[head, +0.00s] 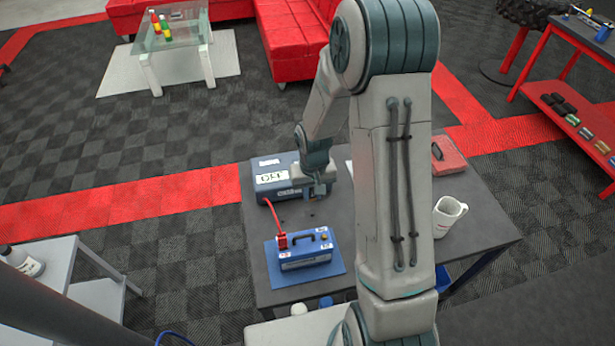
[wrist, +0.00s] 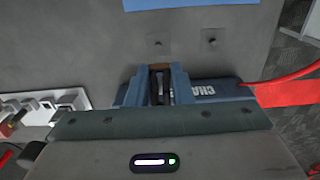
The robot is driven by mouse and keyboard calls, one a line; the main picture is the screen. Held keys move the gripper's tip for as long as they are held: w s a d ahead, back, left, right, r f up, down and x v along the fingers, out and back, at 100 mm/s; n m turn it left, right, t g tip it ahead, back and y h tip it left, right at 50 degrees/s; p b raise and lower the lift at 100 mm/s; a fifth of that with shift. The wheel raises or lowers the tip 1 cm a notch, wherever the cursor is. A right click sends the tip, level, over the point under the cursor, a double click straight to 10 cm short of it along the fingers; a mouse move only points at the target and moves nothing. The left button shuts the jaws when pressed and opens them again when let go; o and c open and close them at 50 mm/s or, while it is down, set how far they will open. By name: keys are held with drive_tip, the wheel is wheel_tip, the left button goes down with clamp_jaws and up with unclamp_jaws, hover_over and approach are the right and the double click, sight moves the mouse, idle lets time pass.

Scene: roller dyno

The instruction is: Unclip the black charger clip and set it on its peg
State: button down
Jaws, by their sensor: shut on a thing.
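My gripper (head: 319,190) is at the front right of the blue-grey charger (head: 270,180) on the dark table. In the wrist view my gripper (wrist: 160,72) is shut on the black charger clip (wrist: 160,88), a dark piece mostly hidden between the fingers. Two small pegs, a left one (wrist: 158,43) and a right one (wrist: 211,40), stand on bare table just beyond the fingertips; both look empty. The blue battery (head: 304,250) stands on a blue mat (head: 335,264). The red clip (head: 282,241) is on its left terminal. I see no black clip on the battery.
A red cable (head: 270,212) runs from the charger to the red clip. A white mug (head: 448,214) and a red case (head: 447,155) are on the table's right side. Bottles stand below the front edge. My arm hides the table's middle.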

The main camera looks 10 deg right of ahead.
drive_tip(key=shift+w+f, duration=0.15)
drive_tip(key=shift+f, duration=0.3)
drive_tip(key=shift+s+d+f+b, duration=0.15)
drive_tip(key=shift+s+f+b, duration=0.05)
drive_tip(key=shift+f+b, duration=0.45)
drive_tip(key=b, duration=0.3)
hover_over(313, 217)
drive_tip(key=f, duration=0.4)
drive_tip(key=shift+w+f, duration=0.2)
drive_tip(key=shift+f, duration=0.2)
drive_tip(key=shift+s+b, duration=0.2)
drive_tip(key=shift+b, duration=0.15)
drive_tip(key=shift+f+b, duration=0.75)
drive_tip(key=shift+b, duration=0.4)
idle(0.8)
drive_tip(key=c, duration=1.2)
unclamp_jaws()
